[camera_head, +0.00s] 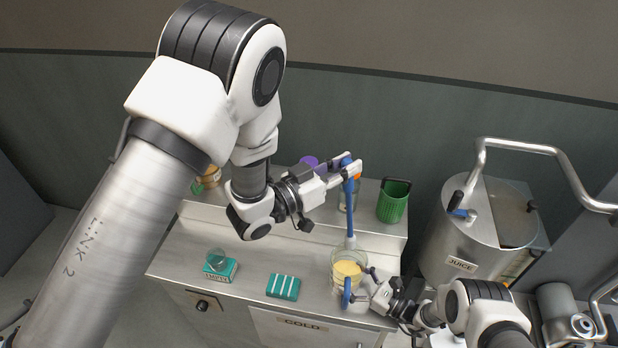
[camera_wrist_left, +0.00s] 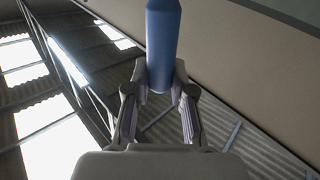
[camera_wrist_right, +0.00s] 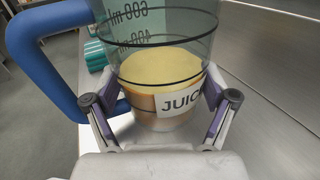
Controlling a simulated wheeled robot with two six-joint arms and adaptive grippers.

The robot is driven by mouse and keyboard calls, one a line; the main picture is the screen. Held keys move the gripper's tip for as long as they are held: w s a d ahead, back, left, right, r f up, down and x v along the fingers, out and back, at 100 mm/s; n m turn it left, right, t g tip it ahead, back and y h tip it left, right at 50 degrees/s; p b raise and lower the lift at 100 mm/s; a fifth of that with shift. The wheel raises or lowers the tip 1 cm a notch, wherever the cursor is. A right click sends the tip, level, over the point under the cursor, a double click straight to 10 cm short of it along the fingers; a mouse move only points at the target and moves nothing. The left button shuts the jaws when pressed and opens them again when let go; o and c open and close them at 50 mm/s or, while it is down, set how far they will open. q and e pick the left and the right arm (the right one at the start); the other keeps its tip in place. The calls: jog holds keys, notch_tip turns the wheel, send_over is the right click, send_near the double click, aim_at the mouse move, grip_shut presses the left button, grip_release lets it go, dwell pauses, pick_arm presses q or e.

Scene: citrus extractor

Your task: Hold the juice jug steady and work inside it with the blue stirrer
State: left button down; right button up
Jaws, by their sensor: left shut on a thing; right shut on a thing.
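The clear juice jug (camera_head: 347,272) with yellow juice stands on the steel counter near its front edge. In the right wrist view the jug (camera_wrist_right: 160,68) shows its JUICE label, level marks and blue handle (camera_wrist_right: 45,60). My right gripper (camera_head: 368,283) is shut around the jug; in its wrist view the fingers (camera_wrist_right: 160,105) press both sides.
A green ribbed cup (camera_head: 393,201) and purple items (camera_head: 309,162) stand on the raised back shelf. Teal boxes (camera_head: 283,287) lie left of the jug. A large steel JUICE tank (camera_head: 470,240) stands to the right. The counter between boxes and jug is clear.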

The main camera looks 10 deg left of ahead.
pick_arm(q)
jog(key=shift+d+r, duration=0.15)
jog(key=shift+f, duration=0.9)
notch_tip(320, 180, down, 15)
jog(key=shift+s+d+f, duration=0.2)
jog(key=shift+s+d, duration=0.1)
jog(key=shift+d, duration=0.05)
dwell(0.4)
jog(key=shift+w, duration=0.15)
